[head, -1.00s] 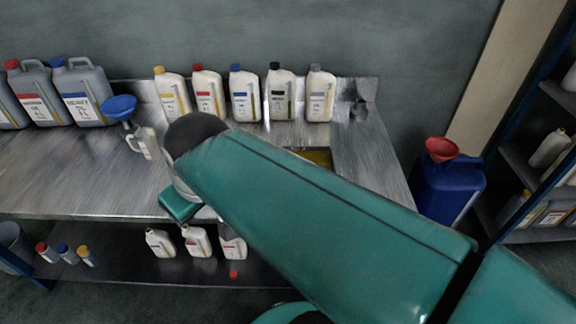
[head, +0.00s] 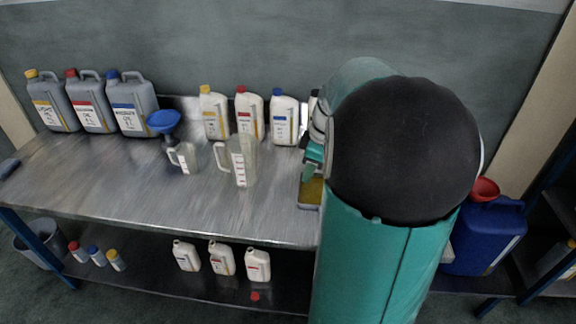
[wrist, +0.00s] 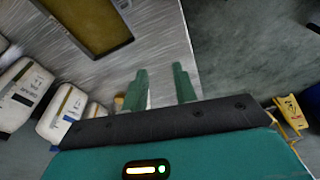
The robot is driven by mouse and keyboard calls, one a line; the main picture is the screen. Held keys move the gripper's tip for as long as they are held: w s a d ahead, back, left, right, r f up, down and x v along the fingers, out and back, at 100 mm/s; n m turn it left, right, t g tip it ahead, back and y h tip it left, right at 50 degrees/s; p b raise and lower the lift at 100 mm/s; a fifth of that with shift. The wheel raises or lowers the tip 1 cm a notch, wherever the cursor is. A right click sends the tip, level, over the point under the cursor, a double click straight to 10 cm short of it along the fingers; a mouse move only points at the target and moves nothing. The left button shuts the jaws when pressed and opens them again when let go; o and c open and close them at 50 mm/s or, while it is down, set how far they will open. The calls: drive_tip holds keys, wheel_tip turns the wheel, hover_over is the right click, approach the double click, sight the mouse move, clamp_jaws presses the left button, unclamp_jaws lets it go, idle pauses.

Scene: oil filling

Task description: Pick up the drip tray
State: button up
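The drip tray (wrist: 114,48) is a shallow dark-rimmed tray with a yellow-brown inside, lying on the metal bench. It shows at the upper left of the wrist view, partly cut off by the frame. In the head view the drip tray (head: 309,206) is mostly hidden behind my arm. My gripper (wrist: 160,88) is open, with a clear gap and nothing between its two green fingers. In the wrist view its fingertips are apart from the tray, below and to the right of it. In the head view my gripper (head: 312,162) is near the tray, partly hidden.
White oil bottles (head: 249,115) stand along the back of the bench (head: 120,190). Grey canisters (head: 90,105), a blue funnel (head: 163,121) and a clear jug (head: 243,162) stand to the left. A blue drum (head: 487,235) with a red funnel is at the right. The bench's front left is clear.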

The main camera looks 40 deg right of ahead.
drive_tip(key=s+d+f+n+t+y, duration=0.1)
drive_tip(key=s+d+f, duration=0.25)
drive_tip(key=d, duration=0.35)
drive_tip(key=s+d+f+n+y, duration=0.1)
drive_tip(key=s+d+f, duration=0.25)
drive_tip(key=d, duration=0.35)
drive_tip(key=x, duration=0.5)
drive_tip(key=w+x, duration=0.1)
drive_tip(key=x, duration=0.2)
drive_tip(key=shift+d, duration=0.3)
drive_tip(key=shift+w+x, duration=0.15)
drive_tip(key=shift+x, duration=1.4)
drive_tip(key=shift+w+x, duration=0.15)
drive_tip(key=shift+x, duration=1.35)
drive_tip(key=shift+d, duration=0.25)
clamp_jaws()
